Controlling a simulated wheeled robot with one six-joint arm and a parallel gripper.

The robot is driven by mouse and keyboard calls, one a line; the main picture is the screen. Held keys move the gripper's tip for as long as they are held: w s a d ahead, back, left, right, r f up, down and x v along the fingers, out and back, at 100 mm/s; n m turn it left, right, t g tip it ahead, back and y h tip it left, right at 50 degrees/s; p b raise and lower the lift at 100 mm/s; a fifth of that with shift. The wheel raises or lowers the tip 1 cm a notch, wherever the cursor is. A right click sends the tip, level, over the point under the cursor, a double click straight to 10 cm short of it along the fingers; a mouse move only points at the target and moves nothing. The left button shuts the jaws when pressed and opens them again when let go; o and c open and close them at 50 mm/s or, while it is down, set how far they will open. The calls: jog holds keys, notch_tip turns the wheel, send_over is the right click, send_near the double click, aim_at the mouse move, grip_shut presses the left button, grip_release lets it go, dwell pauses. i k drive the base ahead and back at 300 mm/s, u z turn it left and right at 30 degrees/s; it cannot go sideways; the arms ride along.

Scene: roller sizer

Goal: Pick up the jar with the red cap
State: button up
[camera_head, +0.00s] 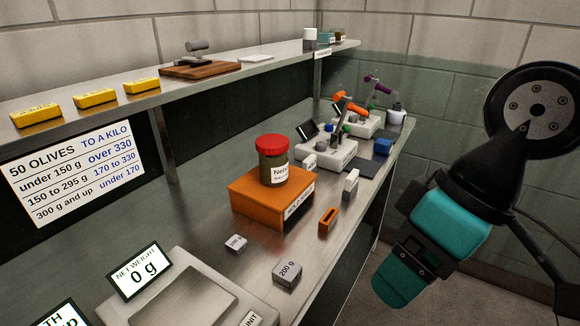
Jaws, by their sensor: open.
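The jar with the red cap (272,160) stands upright on an orange block (257,207) near the middle of the metal bench. Its body is dark olive, with a white label that is only partly readable. My gripper (402,287) hangs at the right, off the bench's front edge. It is open and well apart from the jar. The fingertips show only in part from this angle.
A scale (190,295) reading 0 g is at the front left. Weights, including a 200 g block (287,272), and an orange holder (328,220) lie near the jar. Devices (328,154) stand behind it. A shelf (225,75) runs above the bench's back.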

aim_at(272, 149)
jog(key=z, duration=1.75)
jog(key=i, duration=1.75)
jog(key=u, duration=3.4)
jog(key=i, duration=0.5)
jog(key=u, duration=0.1)
